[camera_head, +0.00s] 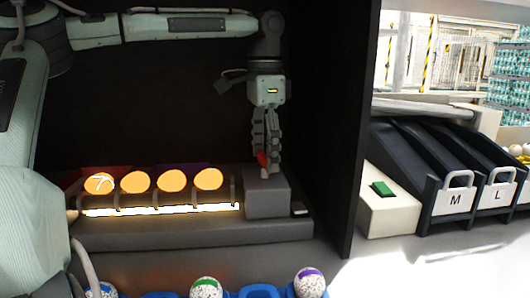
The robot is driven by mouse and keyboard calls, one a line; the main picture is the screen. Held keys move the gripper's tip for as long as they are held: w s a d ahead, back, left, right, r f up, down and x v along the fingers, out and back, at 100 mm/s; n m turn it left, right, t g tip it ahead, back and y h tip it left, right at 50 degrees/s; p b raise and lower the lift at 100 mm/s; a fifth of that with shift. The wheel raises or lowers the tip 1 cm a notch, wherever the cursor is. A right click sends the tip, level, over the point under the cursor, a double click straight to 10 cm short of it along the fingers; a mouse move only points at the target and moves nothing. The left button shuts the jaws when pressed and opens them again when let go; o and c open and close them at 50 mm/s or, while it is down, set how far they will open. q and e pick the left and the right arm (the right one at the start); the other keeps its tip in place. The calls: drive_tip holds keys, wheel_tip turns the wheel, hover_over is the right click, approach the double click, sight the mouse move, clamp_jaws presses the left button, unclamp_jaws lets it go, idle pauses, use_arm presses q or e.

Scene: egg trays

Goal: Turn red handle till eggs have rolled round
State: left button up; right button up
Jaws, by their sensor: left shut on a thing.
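The red handle (262,159) stands on a grey block at the right end of a candling stand. My left gripper (266,165) points straight down and is shut on the red handle, hiding most of it. Several eggs (172,181) glow orange in a row on the stand (190,229), above a bright light strip (160,209). The leftmost egg (99,184) shows a pale branching mark. My right gripper is not in view.
A dark box wall (362,120) stands right of the stand. Beyond it are a green button (383,188) on a white box and dark chutes marked M and L (455,201). Speckled eggs with coloured caps (206,288) sit in a blue tray (258,291) in front.

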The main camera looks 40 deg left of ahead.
sight(265, 156)
use_arm(q)
drive_tip(key=m, duration=0.5)
drive_tip(key=shift+m, duration=0.4)
idle(0.4)
drive_tip(key=o, duration=1.2)
drive_tip(key=shift+c, duration=0.2)
wheel_tip(265, 156, up, 12)
